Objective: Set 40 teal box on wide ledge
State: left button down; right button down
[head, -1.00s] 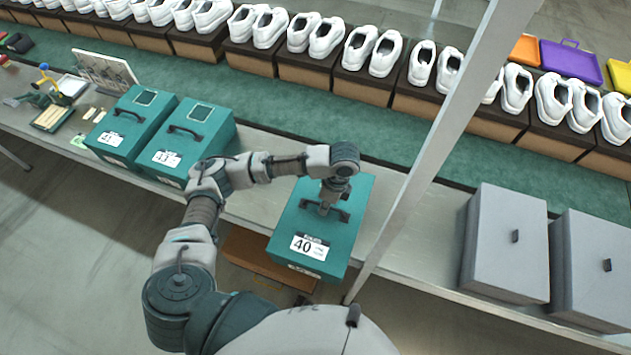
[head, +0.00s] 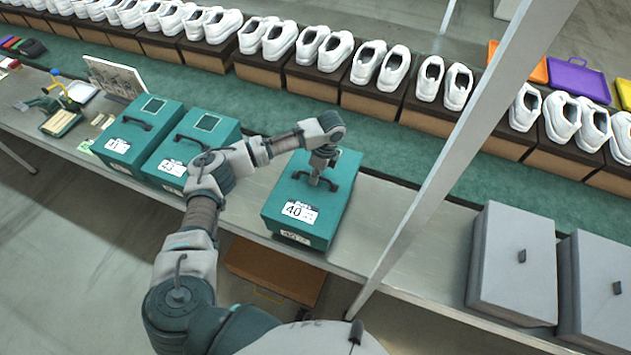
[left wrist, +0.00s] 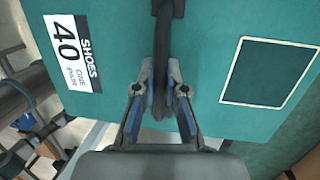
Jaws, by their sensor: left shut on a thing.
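The teal box labelled 40 (head: 323,217) is at the near edge of the grey ledge (head: 386,210), right of two other teal boxes. My left gripper (head: 318,180) is shut on its dark top handle. In the left wrist view, my left gripper's fingers (left wrist: 160,112) close around the handle, and the box's label 40 (left wrist: 72,52) faces the camera. The box looks upright. I cannot tell whether its base touches the ledge. My right gripper is not in view.
Two teal boxes (head: 128,148) (head: 170,172) stand to the left. A slanted metal post (head: 455,165) rises just right of box 40. Grey boxes (head: 518,260) stand beyond it. A green belt (head: 270,118) with shoes on cartons runs behind. A brown carton (head: 270,268) is below the ledge.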

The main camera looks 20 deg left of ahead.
pick_arm(q)
jog(key=shift+w+a, duration=0.15)
jog(key=shift+f, duration=0.25)
jog(key=shift+d+f, duration=0.25)
jog(key=shift+f, duration=0.3)
jog(key=shift+d+f, duration=0.2)
jog(key=shift+f, duration=0.3)
jog(key=shift+d+f, duration=0.15)
jog(key=shift+f, duration=0.15)
jog(key=c, duration=1.2)
grip_release()
jog(key=shift+a+f, duration=0.1)
jog(key=shift+a, duration=0.25)
jog(key=shift+r, duration=0.25)
jog(key=v, duration=1.1)
jog(key=shift+r, duration=0.25)
